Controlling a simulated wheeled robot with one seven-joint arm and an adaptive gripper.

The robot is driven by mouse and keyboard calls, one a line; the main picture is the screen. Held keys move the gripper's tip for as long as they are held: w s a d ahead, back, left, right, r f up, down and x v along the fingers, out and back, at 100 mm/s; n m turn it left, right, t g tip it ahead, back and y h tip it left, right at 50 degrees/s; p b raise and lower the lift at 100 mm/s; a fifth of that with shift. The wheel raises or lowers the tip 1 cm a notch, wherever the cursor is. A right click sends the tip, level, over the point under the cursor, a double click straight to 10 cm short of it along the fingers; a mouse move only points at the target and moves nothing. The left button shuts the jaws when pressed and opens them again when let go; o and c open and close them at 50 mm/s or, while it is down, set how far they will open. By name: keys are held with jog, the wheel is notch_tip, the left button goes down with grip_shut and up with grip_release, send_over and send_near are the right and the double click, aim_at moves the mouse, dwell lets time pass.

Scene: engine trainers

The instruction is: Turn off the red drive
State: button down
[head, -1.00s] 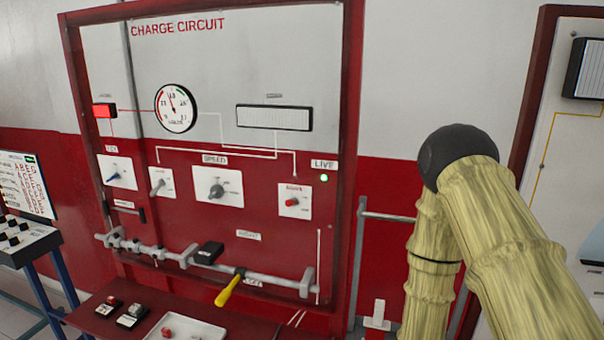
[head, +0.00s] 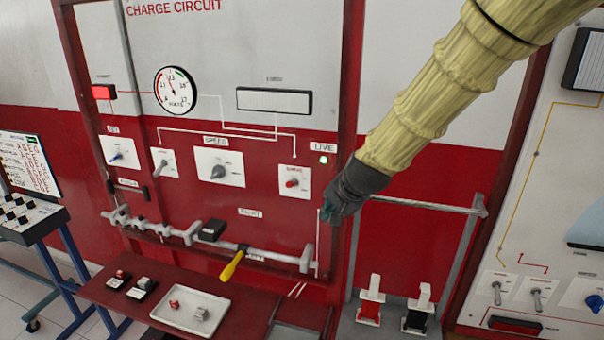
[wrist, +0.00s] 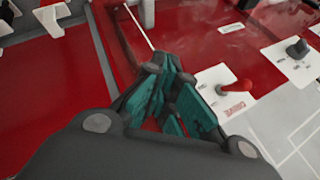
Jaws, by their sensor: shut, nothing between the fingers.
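In the wrist view the red lever (wrist: 236,89) shows beside a red label, to the right of my fingers. My gripper (head: 329,216) is shut and empty, just right of and below the switch plate, near the panel's right frame. It is apart from the switch. In the wrist view its teal fingers (wrist: 166,98) are close together.
A grey rail (head: 270,259) with a yellow-handled tool (head: 232,265) runs below the switches. A red shelf (head: 100,293) carries a white tray (head: 190,313). The grey speed knob (head: 218,171) is left of the switch. A metal bar (head: 425,205) lies right of my gripper.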

jog(key=t+y, duration=0.1)
send_near(291, 184)
jog(key=d+r, duration=0.3)
jog(key=shift+w+f+m, duration=0.1)
jog(key=shift+f+m, duration=0.1)
jog(key=shift+m, duration=0.1)
jog(key=shift+w+f, duration=0.1)
jog(key=shift+p+x, duration=1.95)
jog(key=shift+x, duration=2.85)
jog(key=shift+w+a, duration=0.1)
jog(key=shift+w, duration=0.05)
jog(key=shift+a+f+b, duration=0.1)
jog(key=shift+f+b, duration=0.05)
jog(key=shift+b, duration=0.15)
